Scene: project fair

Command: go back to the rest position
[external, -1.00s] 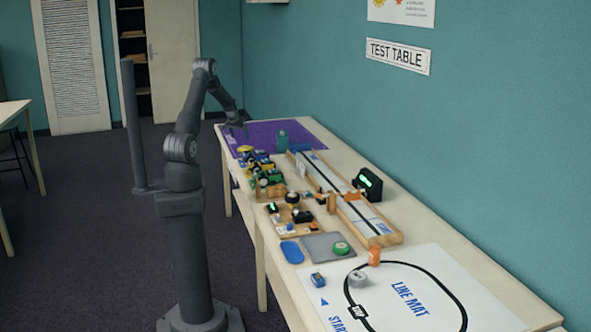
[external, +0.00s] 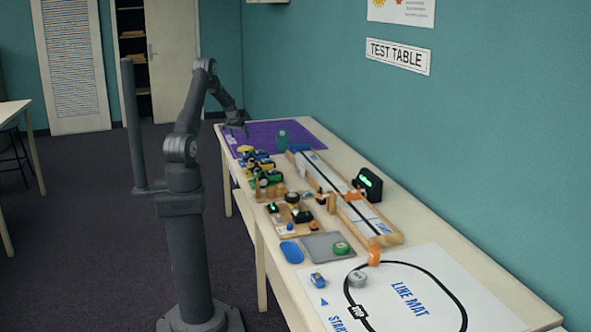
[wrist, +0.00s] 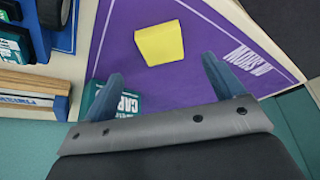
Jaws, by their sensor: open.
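My gripper (external: 237,130) is over the purple mat (external: 262,135) at the far end of the long table. In the wrist view my gripper (wrist: 165,85) has its two fingers wide apart with nothing between them. A yellow block (wrist: 159,43) lies on the purple mat (wrist: 130,75) ahead of the fingers, apart from them. A teal, lettered item (wrist: 118,101) is partly hidden behind the left finger; a teal item (external: 283,138) also stands on the mat in the external view.
Several small toy vehicles and parts (external: 262,168) sit in the middle of the table. A wooden track (external: 345,195) and a black box with a green display (external: 368,184) stand to the right. A line mat (external: 440,290) covers the near end. The teal wall (external: 480,150) runs along the table's far side.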

